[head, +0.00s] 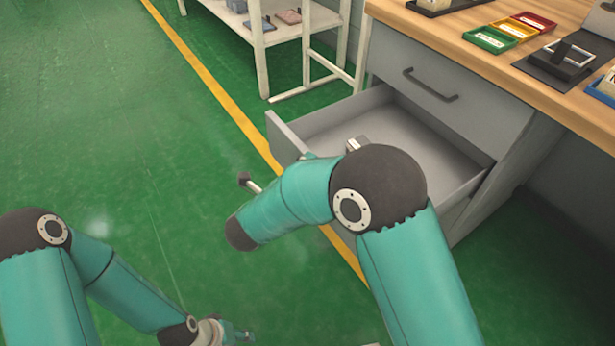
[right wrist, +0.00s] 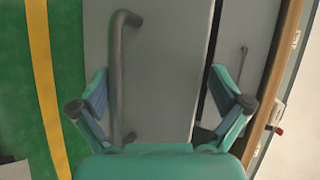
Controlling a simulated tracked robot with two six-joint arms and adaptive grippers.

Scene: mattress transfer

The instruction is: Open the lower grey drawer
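The lower grey drawer (head: 372,133) stands pulled out in the head view, its inside bare where visible. My right arm covers part of its front. In the right wrist view its grey front (right wrist: 165,70) fills the middle, with a dark bar handle (right wrist: 122,75) at left. My right gripper (right wrist: 160,95) is open, and the handle lies between its fingers, nearer the left finger; contact is unclear. In the head view that gripper is mostly hidden behind my arm. My left gripper (head: 240,334) is low at the bottom edge, away from the drawer, too small to read.
The upper drawer (head: 455,75) is shut, with its own dark handle (head: 430,86). The wooden worktop (head: 455,28) above holds several small coloured trays and a dark stand. A white shelf (head: 262,60) stands behind. Green floor with a yellow line (head: 205,72) is open at left.

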